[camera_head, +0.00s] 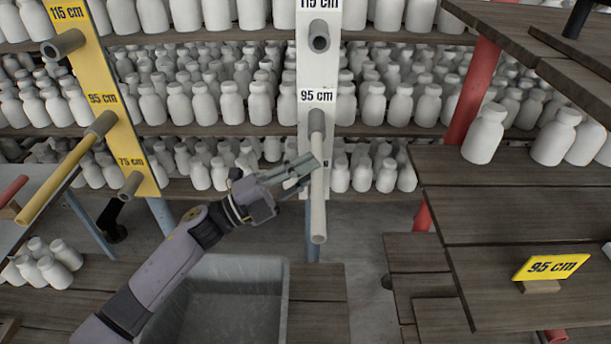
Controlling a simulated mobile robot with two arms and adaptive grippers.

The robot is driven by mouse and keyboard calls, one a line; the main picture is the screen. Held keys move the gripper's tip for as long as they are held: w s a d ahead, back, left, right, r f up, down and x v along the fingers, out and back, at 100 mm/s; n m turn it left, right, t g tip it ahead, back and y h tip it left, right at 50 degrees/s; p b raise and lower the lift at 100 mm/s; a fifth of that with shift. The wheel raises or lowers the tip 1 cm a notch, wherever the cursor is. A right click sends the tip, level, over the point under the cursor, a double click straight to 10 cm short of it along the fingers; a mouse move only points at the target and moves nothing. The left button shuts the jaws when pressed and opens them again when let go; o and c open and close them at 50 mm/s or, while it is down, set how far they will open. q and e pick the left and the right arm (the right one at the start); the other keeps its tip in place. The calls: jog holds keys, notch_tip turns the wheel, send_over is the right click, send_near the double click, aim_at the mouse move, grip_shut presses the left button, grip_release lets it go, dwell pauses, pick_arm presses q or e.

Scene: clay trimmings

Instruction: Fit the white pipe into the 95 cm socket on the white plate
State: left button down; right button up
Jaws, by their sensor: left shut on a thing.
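The white plate (304,82) stands upright in the middle, marked 115 cm and 95 cm. Its 115 cm socket (319,37) is an open, empty grey tube. The 95 cm socket (317,119) sits below its label. The white pipe (318,212) points towards me from that socket, its near end lower in the picture. Its far end lines up with the socket and appears to meet it; how deep it sits I cannot tell. My left gripper (309,167) is shut on the pipe partway along, reaching in from the left. My right gripper is not in view.
A yellow plate (92,58) at left holds a yellow pipe (58,180) at its 95 cm socket. Shelves of white bottles (205,104) fill the back. A grey bin (270,300) stands below my arm. A wooden table (480,230) with a yellow 95 cm sign (551,267) is right.

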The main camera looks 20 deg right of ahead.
pick_arm(q)
jog(key=shift+w+d+b, duration=0.25)
jog(key=shift+w+b, duration=0.4)
jog(key=shift+w, duration=0.15)
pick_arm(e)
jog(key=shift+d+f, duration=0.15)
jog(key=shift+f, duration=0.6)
pick_arm(q)
jog(key=c, duration=1.4)
grip_release()
jog(key=shift+o, duration=0.2)
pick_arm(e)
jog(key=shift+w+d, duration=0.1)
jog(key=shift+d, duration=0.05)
pick_arm(q)
jog(key=v, duration=0.8)
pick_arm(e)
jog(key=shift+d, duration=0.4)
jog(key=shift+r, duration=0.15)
